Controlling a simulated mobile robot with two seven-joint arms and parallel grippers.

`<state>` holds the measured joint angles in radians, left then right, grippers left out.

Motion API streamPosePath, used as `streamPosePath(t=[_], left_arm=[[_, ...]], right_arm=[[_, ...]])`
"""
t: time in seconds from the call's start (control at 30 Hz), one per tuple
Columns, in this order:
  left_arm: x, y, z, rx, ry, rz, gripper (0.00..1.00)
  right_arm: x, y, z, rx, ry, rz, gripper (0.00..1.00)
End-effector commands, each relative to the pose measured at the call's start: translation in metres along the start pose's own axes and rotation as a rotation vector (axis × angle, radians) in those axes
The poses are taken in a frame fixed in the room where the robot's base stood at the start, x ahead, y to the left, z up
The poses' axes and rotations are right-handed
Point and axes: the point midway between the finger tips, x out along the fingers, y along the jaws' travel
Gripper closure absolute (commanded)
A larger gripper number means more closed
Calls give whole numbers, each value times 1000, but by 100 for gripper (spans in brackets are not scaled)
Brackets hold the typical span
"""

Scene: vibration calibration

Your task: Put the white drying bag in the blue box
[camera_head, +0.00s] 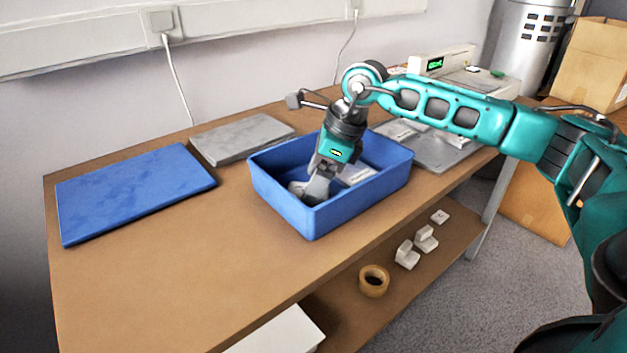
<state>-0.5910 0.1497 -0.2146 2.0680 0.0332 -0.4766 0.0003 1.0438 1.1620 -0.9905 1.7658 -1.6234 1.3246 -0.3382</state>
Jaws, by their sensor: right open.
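The blue box (330,216) stands open on the wooden table. My right gripper (312,194) points down inside it, below the rim, near its left side. The gripper is open. A white bag with dark print (357,174) lies in the box, to the right of my right gripper. Another pale piece (296,187) shows just left of the fingers, partly hidden by them; I cannot tell what it is. My left gripper is not in view.
A blue lid (135,192) and a grey slab (240,138) lie left of the box. A grey tray (440,150) with white bags and a scale (442,62) are to the right. A tape roll (374,281) sits on the lower shelf. The table front is clear.

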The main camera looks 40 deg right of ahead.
Motion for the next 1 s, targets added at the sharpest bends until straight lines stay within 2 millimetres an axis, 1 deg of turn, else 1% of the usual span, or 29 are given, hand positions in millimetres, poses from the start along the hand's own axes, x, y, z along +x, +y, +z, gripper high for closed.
streamPosePath(t=[0.03,0.3,0.4,0.5,0.6,0.7,1.0], left_arm=[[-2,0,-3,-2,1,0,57],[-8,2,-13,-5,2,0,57],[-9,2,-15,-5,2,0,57],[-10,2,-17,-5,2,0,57],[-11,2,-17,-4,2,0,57],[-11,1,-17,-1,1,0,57],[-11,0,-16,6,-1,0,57]], right_arm=[[-12,-1,1,0,-1,-3,16],[-71,0,1,-1,-1,-3,16],[-88,0,1,-2,-2,-2,16],[-100,0,0,-1,0,-2,16],[-106,0,0,-2,-1,0,16],[-109,1,0,-2,1,1,16],[-109,0,0,-1,0,0,16]])
